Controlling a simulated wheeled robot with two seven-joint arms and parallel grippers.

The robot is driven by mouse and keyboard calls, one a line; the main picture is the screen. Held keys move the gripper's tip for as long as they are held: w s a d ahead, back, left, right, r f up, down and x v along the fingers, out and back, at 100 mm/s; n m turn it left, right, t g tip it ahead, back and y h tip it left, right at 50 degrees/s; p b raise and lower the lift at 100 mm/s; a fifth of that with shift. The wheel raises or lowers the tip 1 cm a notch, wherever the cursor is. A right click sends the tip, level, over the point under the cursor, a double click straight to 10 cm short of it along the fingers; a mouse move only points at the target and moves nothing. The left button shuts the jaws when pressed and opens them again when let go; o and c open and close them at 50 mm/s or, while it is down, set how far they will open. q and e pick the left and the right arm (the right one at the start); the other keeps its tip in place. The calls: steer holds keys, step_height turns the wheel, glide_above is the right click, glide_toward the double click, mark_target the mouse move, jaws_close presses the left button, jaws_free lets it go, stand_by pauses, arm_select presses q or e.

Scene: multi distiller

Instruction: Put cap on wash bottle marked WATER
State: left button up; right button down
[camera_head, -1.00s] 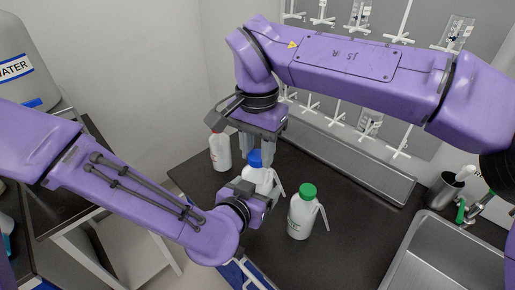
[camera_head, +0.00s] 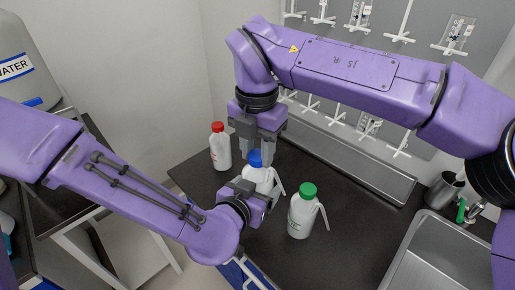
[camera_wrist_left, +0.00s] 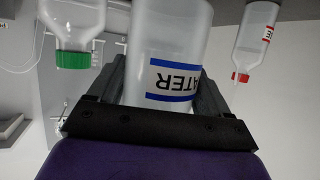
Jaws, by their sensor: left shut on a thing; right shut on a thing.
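The wash bottle marked WATER (camera_head: 257,175) is white with a side spout and stands on the dark bench. Its label shows upside down in the left wrist view (camera_wrist_left: 172,80). My left gripper (camera_head: 258,193) is shut on the bottle's body, with one finger on each side in the wrist view. The blue cap (camera_head: 255,159) is at the top of the bottle's neck. My right gripper (camera_head: 257,150) points down from above and is shut on the cap. The fingers partly hide the cap, so I cannot tell how it is seated.
A red-capped bottle (camera_head: 220,150) stands behind to the left, and a green-capped bottle (camera_head: 302,212) stands close on the right. A metal sink (camera_head: 440,255) and a drying rack (camera_head: 350,150) lie to the right and back. The bench between green-capped bottle and rack is clear.

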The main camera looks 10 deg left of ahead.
steer(key=m, duration=0.6)
steer(key=shift+w, duration=0.1)
steer(key=c, duration=0.6)
jaws_free()
steer(key=shift+c, duration=0.2)
step_height(320, 180, up, 12)
